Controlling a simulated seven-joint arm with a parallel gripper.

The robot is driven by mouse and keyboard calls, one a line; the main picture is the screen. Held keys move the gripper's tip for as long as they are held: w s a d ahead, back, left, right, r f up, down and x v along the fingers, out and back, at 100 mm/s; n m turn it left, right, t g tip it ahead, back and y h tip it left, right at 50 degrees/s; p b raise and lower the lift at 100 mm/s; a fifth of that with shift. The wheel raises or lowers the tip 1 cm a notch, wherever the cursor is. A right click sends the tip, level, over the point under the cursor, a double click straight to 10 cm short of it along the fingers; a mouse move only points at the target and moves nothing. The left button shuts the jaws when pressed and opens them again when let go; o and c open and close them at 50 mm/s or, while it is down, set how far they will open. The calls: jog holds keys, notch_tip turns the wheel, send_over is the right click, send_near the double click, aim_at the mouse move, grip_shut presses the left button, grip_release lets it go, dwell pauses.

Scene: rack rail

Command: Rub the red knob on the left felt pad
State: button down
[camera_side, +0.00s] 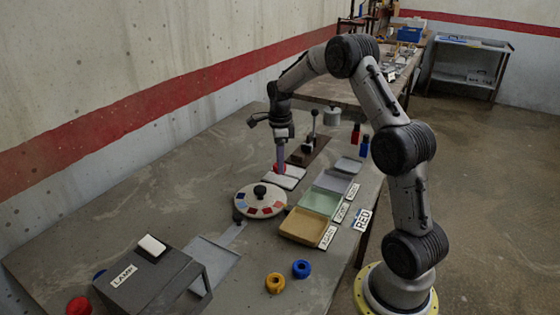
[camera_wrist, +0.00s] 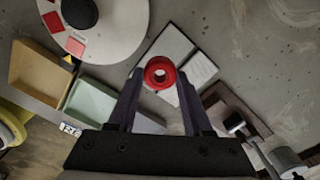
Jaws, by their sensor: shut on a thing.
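My gripper (camera_side: 280,168) points down over the table and is shut on the red knob. In the wrist view my gripper (camera_wrist: 158,80) has the ring-shaped red knob (camera_wrist: 160,70) between its fingertips. Two pale felt pads lie side by side beneath it. One pad (camera_wrist: 168,42) shows behind the knob in the wrist view, and the other pad (camera_wrist: 201,68) is to its right. In the side view the pads (camera_side: 286,182) are right under the fingertips. I cannot tell whether the knob touches a pad.
A round white dial (camera_side: 260,205) stands in front of the pads. Tan (camera_side: 301,227), green (camera_side: 319,201) and grey trays line the right edge. A lever (camera_side: 313,125) on a dark base stands behind.

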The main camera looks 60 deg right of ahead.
aim_at(273, 176)
jog(key=shift+f, duration=0.1)
jog(key=shift+f, duration=1.1)
jog(key=shift+f, duration=0.35)
dwell(0.8)
jog(key=shift+s, duration=0.1)
jog(key=shift+s+f, duration=0.1)
jog(key=shift+s, duration=1.3)
jog(key=shift+w, duration=2.85)
jog(key=shift+s, duration=1.5)
jog(key=shift+s, duration=0.1)
